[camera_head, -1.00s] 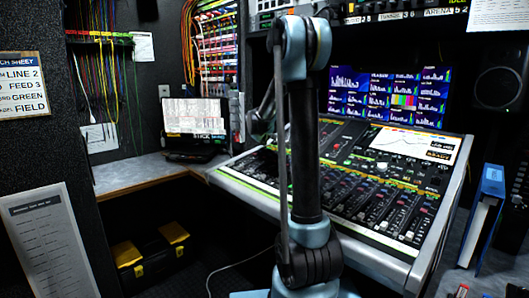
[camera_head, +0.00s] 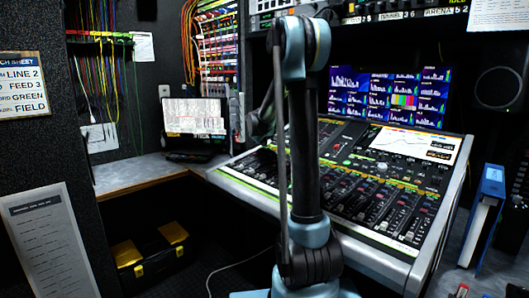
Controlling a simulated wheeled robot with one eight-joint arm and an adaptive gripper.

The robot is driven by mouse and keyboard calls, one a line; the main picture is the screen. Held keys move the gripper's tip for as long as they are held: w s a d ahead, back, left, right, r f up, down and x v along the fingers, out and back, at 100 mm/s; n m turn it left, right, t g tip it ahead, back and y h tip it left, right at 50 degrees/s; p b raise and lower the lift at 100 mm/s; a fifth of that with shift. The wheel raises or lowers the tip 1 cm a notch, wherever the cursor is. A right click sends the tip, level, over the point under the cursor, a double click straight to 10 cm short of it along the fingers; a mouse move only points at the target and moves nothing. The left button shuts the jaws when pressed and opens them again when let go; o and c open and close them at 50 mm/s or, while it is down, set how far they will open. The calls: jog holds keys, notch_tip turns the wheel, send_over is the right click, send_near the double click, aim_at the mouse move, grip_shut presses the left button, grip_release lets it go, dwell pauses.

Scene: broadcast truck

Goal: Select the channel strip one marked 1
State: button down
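The mixing console (camera_head: 395,208) stands right of centre on the desk, with rows of faders and knobs and a built-in screen (camera_head: 415,145) at its upper right. Its channel strips run across the sloped face, but their number markings are too small to read, so I cannot tell which is marked 1. My upright arm stands in front of the console and hides part of its left and middle. A dark part of my arm shows left of the column, over the console's back left. My gripper's fingers cannot be made out.
A monitor wall with bar graphs (camera_head: 390,95) stands behind the console. A laptop (camera_head: 194,120) sits on the left desk. A blue binder (camera_head: 488,200) stands at right. A black and yellow toolbox (camera_head: 150,256) is on the floor, with a cable nearby.

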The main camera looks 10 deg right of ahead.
jog(key=shift+f, duration=0.4)
dwell(0.6)
jog(key=shift+r, duration=0.85)
jog(key=shift+s+a+r, duration=0.15)
jog(key=shift+r, duration=1.1)
jog(key=shift+s+a+r, duration=0.1)
jog(key=shift+a+r, duration=0.05)
jog(key=shift+r, duration=1.05)
